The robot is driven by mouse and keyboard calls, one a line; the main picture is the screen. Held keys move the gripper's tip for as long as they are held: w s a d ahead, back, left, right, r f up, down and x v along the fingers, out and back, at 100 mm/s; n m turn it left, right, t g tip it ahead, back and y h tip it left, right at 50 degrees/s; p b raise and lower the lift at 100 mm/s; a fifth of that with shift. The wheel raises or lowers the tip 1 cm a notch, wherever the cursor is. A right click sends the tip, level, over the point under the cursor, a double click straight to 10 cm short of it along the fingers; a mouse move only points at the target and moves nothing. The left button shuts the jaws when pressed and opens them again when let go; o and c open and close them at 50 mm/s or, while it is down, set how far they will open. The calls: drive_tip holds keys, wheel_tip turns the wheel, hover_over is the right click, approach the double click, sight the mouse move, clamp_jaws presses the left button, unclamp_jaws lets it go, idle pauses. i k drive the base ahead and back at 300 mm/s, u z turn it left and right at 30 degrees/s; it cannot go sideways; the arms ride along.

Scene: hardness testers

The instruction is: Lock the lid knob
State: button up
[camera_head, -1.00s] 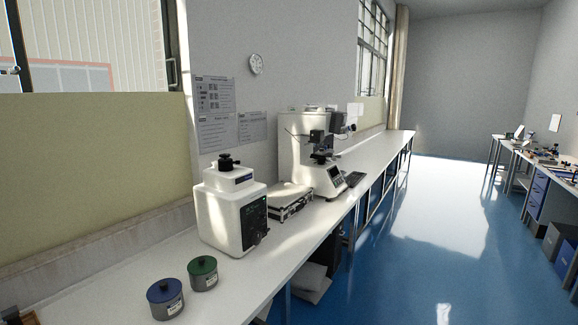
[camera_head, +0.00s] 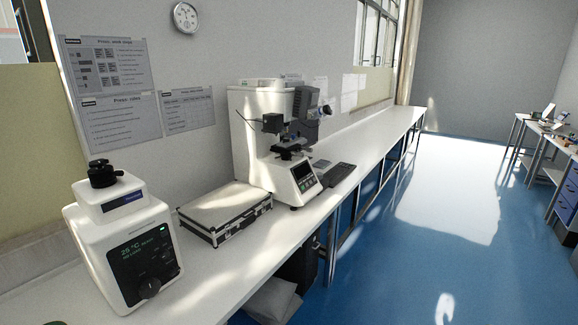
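The lid knob (camera_head: 103,174) is a black, stepped round knob on top of a white box-shaped press (camera_head: 85,235) at the lower left. The knob sits on the press's raised white lid (camera_head: 110,203), which has a dark blue label on its front. The press has a dark front panel (camera_head: 148,262) with a lit display reading about 25 °C and a black dial below it. From here I cannot tell whether the knob is locked. My gripper is not in view.
The press stands on a long white bench (camera_head: 340,145) along the wall. A silver-edged case (camera_head: 226,212) lies to its right, then a white hardness tester (camera_head: 262,135) and a black keyboard (camera_head: 336,175). Blue floor (camera_head: 400,250) is open to the right.

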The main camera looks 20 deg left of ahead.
sight(100, 163)
drive_tip(key=u, duration=0.5)
drive_tip(key=i, duration=1.1)
drive_tip(key=u, duration=1.9)
drive_tip(key=i, duration=0.9)
drive_tip(key=u, duration=0.9)
